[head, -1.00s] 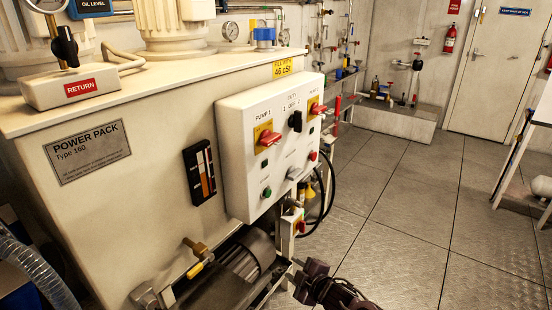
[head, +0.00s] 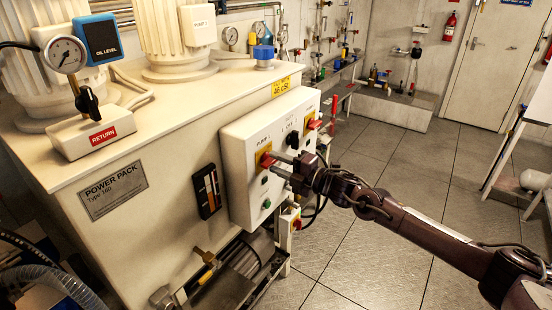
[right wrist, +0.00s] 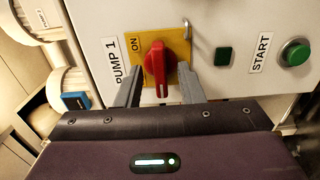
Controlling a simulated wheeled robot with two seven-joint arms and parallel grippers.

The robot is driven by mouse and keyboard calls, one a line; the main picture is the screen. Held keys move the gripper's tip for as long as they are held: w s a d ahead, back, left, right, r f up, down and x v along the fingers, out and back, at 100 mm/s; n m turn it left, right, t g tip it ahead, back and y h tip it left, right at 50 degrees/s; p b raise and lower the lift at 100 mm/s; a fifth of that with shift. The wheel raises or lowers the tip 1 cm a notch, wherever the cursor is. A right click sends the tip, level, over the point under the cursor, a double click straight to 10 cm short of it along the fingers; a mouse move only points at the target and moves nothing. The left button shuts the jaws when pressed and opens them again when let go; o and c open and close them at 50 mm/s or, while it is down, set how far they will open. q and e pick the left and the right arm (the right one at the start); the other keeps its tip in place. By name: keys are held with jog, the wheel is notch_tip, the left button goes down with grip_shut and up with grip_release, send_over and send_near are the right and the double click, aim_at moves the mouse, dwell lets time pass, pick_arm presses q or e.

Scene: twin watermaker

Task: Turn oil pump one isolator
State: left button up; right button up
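The pump 1 isolator is a red rotary handle on a yellow plate on the white control box; it shows in the head view (head: 265,161) and in the right wrist view (right wrist: 156,68). In the wrist view the handle's long axis runs up and down the picture, and "ON" is printed on the plate's left part. My right gripper (head: 276,162) is at the box front in the head view. In the wrist view its two grey fingers (right wrist: 160,82) are open, one on each side of the handle's lower part, with gaps between. My left gripper is not in view.
A second red isolator (head: 313,124) and a black selector knob (head: 292,139) are on the same box. A green start button (right wrist: 295,52) is beside the isolator. The power pack (head: 150,215) stands left; open floor (head: 365,250) lies right.

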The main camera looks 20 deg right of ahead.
jog(key=shift+w+a, duration=0.25)
jog(key=shift+w, duration=0.15)
jog(key=shift+c, duration=0.3)
grip_shut()
